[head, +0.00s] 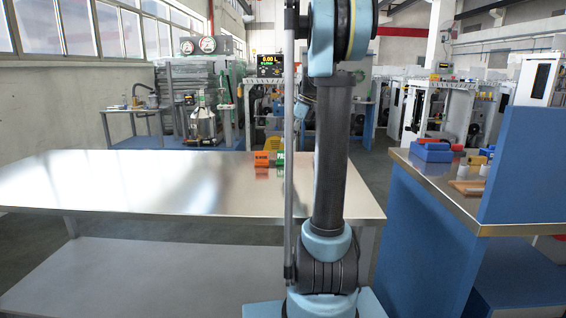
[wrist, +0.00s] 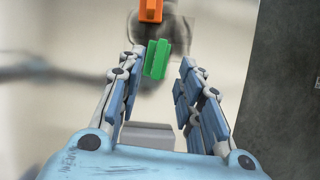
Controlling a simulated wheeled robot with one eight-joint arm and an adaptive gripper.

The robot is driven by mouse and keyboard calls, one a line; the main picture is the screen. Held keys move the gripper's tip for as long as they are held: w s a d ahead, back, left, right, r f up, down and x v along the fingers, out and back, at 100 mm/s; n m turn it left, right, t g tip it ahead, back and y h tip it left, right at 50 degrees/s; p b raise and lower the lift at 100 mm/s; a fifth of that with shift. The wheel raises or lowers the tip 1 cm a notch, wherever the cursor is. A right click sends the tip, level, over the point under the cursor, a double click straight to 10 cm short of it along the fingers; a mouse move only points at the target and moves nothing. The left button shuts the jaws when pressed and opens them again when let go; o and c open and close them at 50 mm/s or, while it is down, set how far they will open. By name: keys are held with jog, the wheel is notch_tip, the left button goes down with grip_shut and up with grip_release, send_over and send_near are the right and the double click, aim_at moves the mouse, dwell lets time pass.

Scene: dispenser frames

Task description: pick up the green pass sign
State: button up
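The green pass sign (wrist: 156,59) is a small green block on the shiny metal table. In the wrist view it lies just beyond the fingertips, nearer the left finger. In the head view the green sign (head: 280,159) is partly hidden behind my arm. My gripper (wrist: 161,58) is open, with its two jointed fingers spread apart and nothing held between them. The gripper itself cannot be made out in the head view.
An orange sign (wrist: 151,10) sits close beyond the green one; it also shows in the head view (head: 261,159), left of the green. The rest of the metal table (head: 110,185) is clear. A blue workbench (head: 428,225) with small items stands at the right.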

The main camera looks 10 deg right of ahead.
aim_at(283, 152)
jog(key=shift+x, duration=3.6)
jog(key=shift+d, duration=0.2)
jog(key=shift+c, duration=0.5)
grip_shut()
